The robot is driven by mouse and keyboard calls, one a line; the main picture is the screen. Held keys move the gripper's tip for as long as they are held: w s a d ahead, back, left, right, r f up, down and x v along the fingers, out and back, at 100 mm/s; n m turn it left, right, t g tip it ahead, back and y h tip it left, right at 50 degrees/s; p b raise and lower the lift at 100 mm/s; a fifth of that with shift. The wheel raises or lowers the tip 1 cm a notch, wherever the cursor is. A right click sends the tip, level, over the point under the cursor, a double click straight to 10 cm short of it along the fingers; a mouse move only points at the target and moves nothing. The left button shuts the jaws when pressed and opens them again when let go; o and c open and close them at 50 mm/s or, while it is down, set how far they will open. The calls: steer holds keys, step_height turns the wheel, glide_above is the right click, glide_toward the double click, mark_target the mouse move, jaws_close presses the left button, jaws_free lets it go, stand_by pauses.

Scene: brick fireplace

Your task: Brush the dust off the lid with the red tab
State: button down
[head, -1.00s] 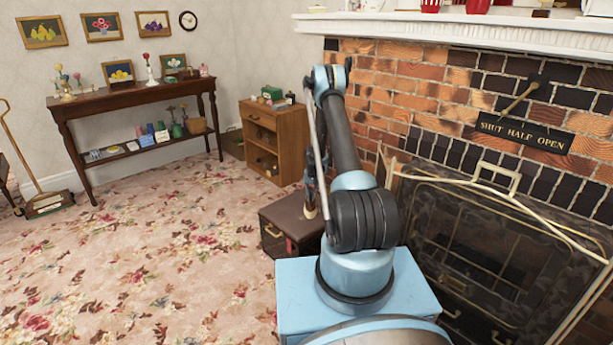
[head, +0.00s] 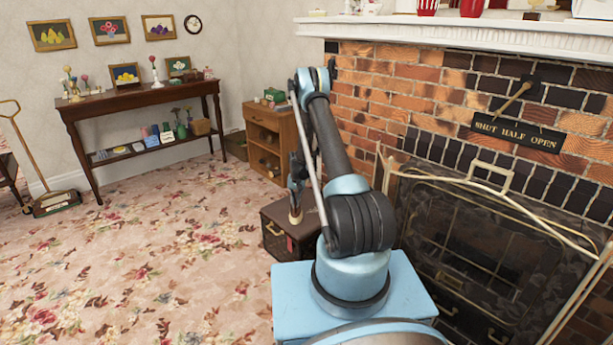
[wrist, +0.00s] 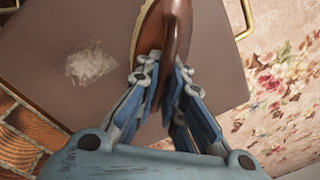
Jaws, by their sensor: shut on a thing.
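A dark brown box (head: 272,216) with a flat lid and a red tab on its front stands on the carpet by the fireplace. Its lid (wrist: 50,40) fills much of the wrist view, with a pale patch of dust (wrist: 91,66) left of my gripper. My gripper (wrist: 168,88) is shut on a brush (wrist: 177,32) with a brown, glossy handle and pale bristles along its left side. In the head view, my gripper (head: 296,187) is over the box with the brush low at the lid. I cannot tell whether the bristles touch it.
The brick fireplace and its screen (head: 470,255) stand close on the right. A small wooden cabinet (head: 271,142) stands behind the box. A brass handle (wrist: 243,18) sticks out at the lid's edge.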

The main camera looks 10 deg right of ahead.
steer(key=shift+s+a, duration=0.2)
steer(key=shift+s, duration=0.15)
steer(key=shift+s+a+r, duration=0.15)
steer(key=shift+r, duration=0.05)
steer(key=shift+s+r, duration=0.15)
steer(key=shift+r, duration=3.8)
